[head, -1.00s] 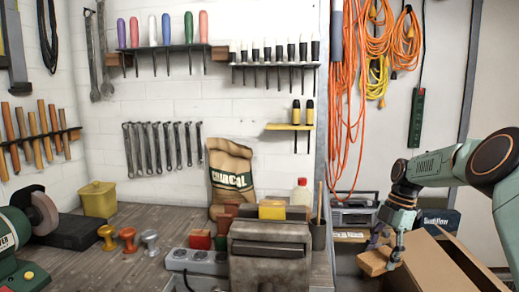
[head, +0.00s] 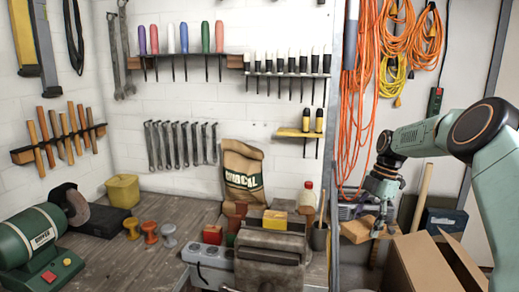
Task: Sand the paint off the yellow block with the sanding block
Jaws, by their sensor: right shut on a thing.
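The yellow block (head: 275,220) sits at the top of the grey vise (head: 268,262), showing above its jaws. The vise hides its lower part, so I cannot tell how tightly it is held. My right gripper (head: 378,222) is shut on a tan block (head: 355,232), which looks like the sanding block. It holds it to the right of the vise, beyond the bench's right edge and apart from the yellow block. My left gripper is not in view.
A red block (head: 212,235) and a power strip (head: 208,262) are left of the vise. A bottle (head: 308,195) and a dark cup (head: 318,237) stand close on its right. An open cardboard box (head: 425,262) is below my right arm. A bench grinder (head: 38,245) is at left.

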